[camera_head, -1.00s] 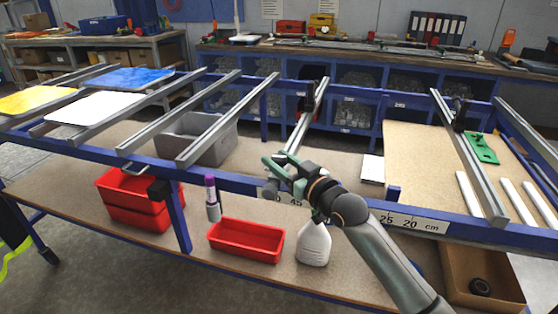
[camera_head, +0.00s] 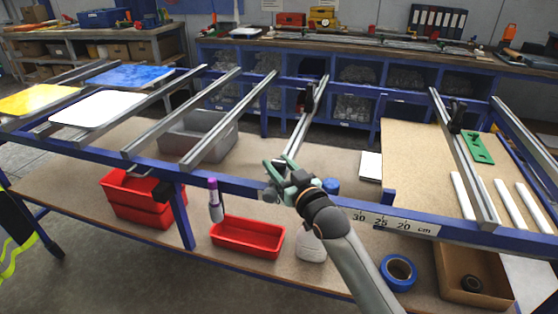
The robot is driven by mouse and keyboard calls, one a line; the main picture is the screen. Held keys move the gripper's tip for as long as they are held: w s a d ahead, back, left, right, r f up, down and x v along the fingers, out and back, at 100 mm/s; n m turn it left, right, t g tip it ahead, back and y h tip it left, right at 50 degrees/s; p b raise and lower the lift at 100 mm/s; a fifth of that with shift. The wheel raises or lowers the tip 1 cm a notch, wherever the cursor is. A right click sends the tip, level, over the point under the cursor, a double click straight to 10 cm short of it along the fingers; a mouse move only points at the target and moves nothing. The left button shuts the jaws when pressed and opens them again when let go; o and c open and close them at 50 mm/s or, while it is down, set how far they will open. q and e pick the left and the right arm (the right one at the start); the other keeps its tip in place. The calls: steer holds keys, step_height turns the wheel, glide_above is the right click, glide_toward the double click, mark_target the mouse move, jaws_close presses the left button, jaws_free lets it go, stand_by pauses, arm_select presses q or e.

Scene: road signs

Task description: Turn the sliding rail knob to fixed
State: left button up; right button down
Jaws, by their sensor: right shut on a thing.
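The sliding rail (camera_head: 301,132) is a grey metal bar running from the table's front blue beam toward the back, with a black clamp (camera_head: 309,97) near its far end. The dark knob (camera_head: 270,192) is at the front beam below the rail's near end. It is mostly hidden by my right gripper (camera_head: 275,172), and its setting cannot be read. My right gripper is at the knob and shut on it, with the arm coming in from the lower right. My left gripper is not in view.
A ruler strip (camera_head: 392,221) runs along the front beam. On the lower shelf are a red tray (camera_head: 247,236), a white bottle (camera_head: 311,246), a purple-capped bottle (camera_head: 215,203) and a blue tape roll (camera_head: 398,271). Other grey rails (camera_head: 466,160) stand to both sides.

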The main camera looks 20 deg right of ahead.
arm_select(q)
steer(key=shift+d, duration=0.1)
arm_select(e)
steer(key=shift+c, duration=2.3)
jaws_free()
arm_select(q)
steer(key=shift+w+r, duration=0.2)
arm_select(e)
steer(key=shift+o, duration=0.4)
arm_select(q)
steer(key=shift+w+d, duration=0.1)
arm_select(e)
steer(key=shift+s, duration=0.1)
steer(key=shift+s+d, duration=0.1)
steer(key=shift+s, duration=0.1)
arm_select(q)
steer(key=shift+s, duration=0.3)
arm_select(e)
steer(key=s+d, duration=0.2)
steer(key=s, duration=0.9)
steer(key=shift+s, duration=0.35)
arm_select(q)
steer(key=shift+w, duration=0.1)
